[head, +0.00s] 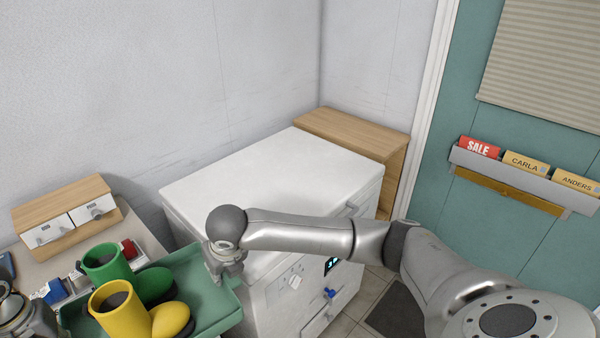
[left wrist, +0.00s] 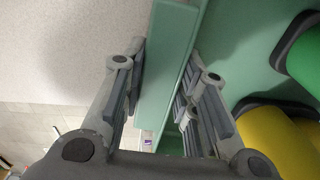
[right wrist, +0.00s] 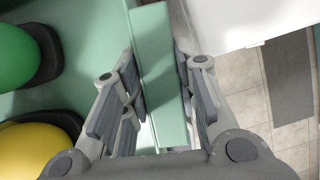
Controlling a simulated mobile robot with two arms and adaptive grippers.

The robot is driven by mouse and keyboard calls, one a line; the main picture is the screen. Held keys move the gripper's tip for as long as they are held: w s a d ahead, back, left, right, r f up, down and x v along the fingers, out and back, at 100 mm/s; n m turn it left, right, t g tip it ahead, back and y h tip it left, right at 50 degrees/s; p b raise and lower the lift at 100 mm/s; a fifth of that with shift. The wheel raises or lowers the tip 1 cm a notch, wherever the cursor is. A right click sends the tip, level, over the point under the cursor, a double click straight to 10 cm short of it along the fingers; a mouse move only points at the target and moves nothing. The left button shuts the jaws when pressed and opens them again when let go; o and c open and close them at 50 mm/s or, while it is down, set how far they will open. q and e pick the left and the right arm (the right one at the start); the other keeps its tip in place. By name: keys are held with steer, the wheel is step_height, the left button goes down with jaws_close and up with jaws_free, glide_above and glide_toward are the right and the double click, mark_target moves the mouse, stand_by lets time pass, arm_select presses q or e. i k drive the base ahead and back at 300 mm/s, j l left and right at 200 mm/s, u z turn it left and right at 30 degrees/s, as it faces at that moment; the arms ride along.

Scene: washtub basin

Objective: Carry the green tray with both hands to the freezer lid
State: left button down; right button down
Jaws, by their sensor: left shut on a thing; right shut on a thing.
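The green tray (head: 205,300) is at the lower left of the head view, with a pair of green boots (head: 105,265) and a pair of yellow boots (head: 118,310) on it. My right gripper (head: 225,272) is shut on the tray's right rim; the right wrist view shows the rim (right wrist: 160,80) between its fingers. My left gripper (left wrist: 160,95) is shut on the opposite rim (left wrist: 168,65) in the left wrist view. In the head view it is mostly cut off at the left edge. The white freezer lid (head: 275,170) is bare, behind and right of the tray.
A counter (head: 55,270) at the left holds a small wooden drawer box (head: 65,215) and several small red and blue items, partly behind the tray. A wooden cabinet (head: 350,130) stands behind the freezer. A dark mat (head: 398,312) lies on the floor at right.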

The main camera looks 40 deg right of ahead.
mark_target(282, 179)
steer(key=i+l, duration=0.1)
steer(key=l, duration=0.75)
steer(key=i+l+z, duration=0.1)
steer(key=l, duration=0.3)
steer(key=i+l, duration=0.4)
steer(key=l, duration=0.15)
steer(key=i+l+z, duration=0.1)
steer(key=i+l, duration=0.35)
steer(key=l, duration=0.1)
